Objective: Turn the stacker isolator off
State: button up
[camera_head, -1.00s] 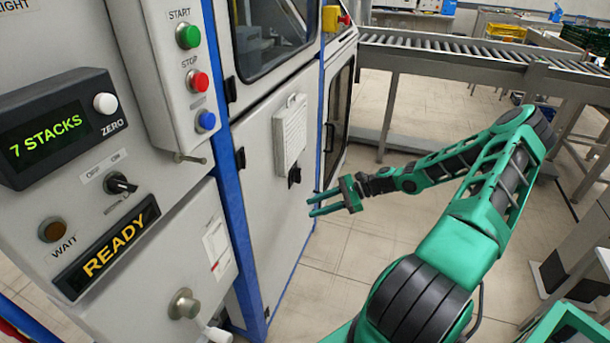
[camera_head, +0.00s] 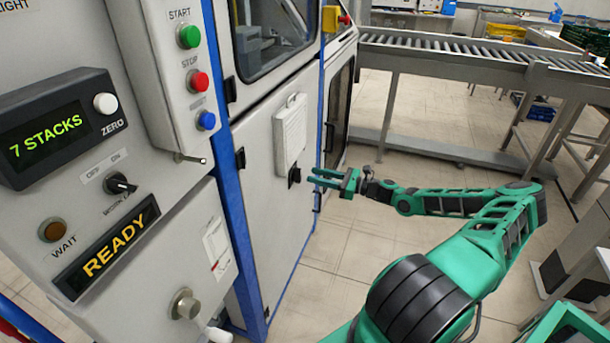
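A small black switch (camera_head: 294,175) sits on the grey cabinet door below a pale box; no label is readable on it, so I cannot confirm it is the isolator. Its handle position is too small to tell. My gripper (camera_head: 313,177) is just right of this switch in the picture, its two green fingers pointing left towards the door with a gap between them. It appears empty, and I cannot tell how far the tips are from the switch. A black rotary knob (camera_head: 120,184) marked OFF and ON, with a partly hidden "WORK" label, is on the left panel.
The pale box (camera_head: 291,134) projects from the door above the switch. A button box (camera_head: 180,70) with green, red and blue buttons stands out at left. A display (camera_head: 55,128) reads "7 STACKS". A roller conveyor (camera_head: 460,50) runs behind.

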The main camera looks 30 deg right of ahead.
aim_at(297, 176)
jog(key=shift+x, duration=2.55)
grip_shut()
